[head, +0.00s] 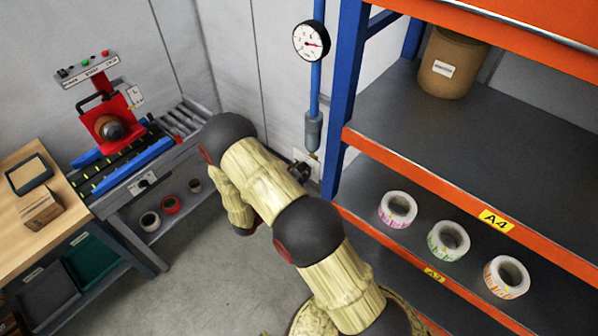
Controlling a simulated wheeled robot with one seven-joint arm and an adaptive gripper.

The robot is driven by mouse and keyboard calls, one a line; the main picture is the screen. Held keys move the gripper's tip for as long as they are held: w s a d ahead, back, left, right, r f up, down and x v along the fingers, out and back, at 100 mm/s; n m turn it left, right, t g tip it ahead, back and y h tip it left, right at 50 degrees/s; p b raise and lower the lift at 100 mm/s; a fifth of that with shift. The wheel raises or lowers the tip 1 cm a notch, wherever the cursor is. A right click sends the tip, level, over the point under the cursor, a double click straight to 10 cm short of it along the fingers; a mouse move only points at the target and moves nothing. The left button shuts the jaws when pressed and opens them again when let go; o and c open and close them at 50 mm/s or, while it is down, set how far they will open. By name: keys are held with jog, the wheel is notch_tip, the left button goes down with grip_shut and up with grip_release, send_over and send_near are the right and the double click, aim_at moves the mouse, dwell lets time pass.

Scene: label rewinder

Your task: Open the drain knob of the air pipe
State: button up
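The blue air pipe (316,88) runs down the wall left of the shelf's blue post, with a round white gauge (311,41) near its top. A grey cylindrical part (313,130) is at its lower end, with a small brass-coloured tip (314,155) below. The drain knob cannot be made out clearly there. A small dark shape, which looks like my gripper (300,171), shows just below that tip, past the edge of my arm. My arm hides most of it. I cannot tell whether its fingers are open or touch anything.
An orange and blue shelf (470,120) stands close on the right, holding a brown drum (452,62) and several label rolls (448,241). A red rewinder machine (105,118) and a wooden table (70,205) are at left. Grey floor (190,270) is clear between.

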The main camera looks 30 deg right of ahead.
jog(key=c, duration=0.6)
jog(key=shift+m+b, duration=0.3)
jog(key=shift+b, duration=0.05)
jog(key=m+b, duration=0.2)
jog(key=b, duration=0.1)
jog(key=shift+f+m, duration=0.2)
jog(key=shift+m, duration=0.1)
jog(key=m+b, duration=0.4)
jog(key=shift+s+m+b, duration=0.1)
jog(key=shift+m+b, duration=0.2)
jog(key=shift+b, duration=0.1)
jog(key=m+b, duration=1)
jog(key=b, duration=0.3)
jog(key=shift+s+f, duration=0.1)
jog(key=shift+f, duration=0.05)
